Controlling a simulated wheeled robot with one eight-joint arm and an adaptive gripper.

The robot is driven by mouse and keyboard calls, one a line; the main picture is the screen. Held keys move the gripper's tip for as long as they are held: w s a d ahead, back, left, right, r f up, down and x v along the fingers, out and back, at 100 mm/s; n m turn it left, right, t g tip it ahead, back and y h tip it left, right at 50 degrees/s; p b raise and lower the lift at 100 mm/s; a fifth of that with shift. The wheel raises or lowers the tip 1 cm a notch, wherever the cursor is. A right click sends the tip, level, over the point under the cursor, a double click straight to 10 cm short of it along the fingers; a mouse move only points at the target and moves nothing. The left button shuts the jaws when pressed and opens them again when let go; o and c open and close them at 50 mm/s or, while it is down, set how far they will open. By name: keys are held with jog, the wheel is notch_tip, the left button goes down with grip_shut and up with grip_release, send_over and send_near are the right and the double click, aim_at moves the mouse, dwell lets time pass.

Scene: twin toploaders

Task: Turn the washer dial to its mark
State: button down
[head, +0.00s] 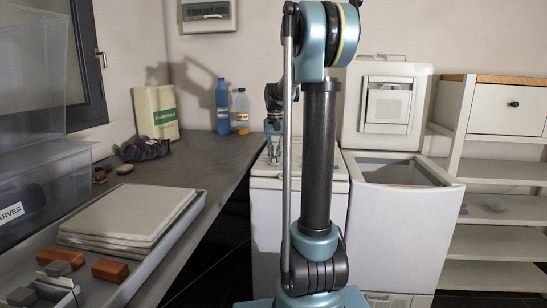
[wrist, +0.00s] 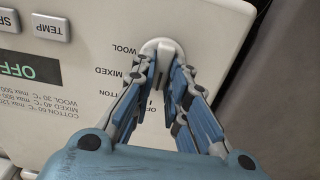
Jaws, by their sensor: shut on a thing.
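The washer dial (wrist: 162,46) is a pale round knob on the white control panel (wrist: 95,55) in the wrist view. My gripper (wrist: 163,72) is shut on the dial, with its blue-grey fingers on either side of it. The words WOOL, MIXED and COTTON are printed left of the dial, upside down in this view. I cannot make out the dial's pointer, as the fingers cover part of it. In the head view my gripper (head: 273,150) is small, low over the top of the left toploader (head: 265,210), partly behind my arm.
A dark display (wrist: 27,67) reads OFF, near a TEMP button (wrist: 49,28). The right toploader (head: 400,230) has its lid (head: 388,100) raised. A grey counter (head: 215,160) with stacked boards (head: 135,215) and bottles runs along the left. A shelf unit (head: 500,215) stands right.

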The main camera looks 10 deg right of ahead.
aim_at(275, 157)
jog(key=c, duration=1.6)
grip_release()
notch_tip(275, 157, up, 12)
jog(key=shift+f, duration=0.1)
jog(key=s+f+n, duration=0.1)
jog(key=s+f, duration=0.3)
jog(key=s, duration=0.3)
jog(key=s+f+t, duration=0.1)
jog(key=s+f, duration=0.2)
jog(key=s, duration=0.4)
jog(key=s+f+n, duration=0.1)
jog(key=s+f, duration=0.3)
jog(key=s, duration=0.3)
jog(key=shift+n+t, duration=0.6)
jog(key=shift+n, duration=0.3)
jog(key=s+f, duration=1)
jog(key=f, duration=0.1)
jog(key=s+f, duration=0.5)
jog(key=f, duration=0.1)
jog(key=shift+a, duration=0.2)
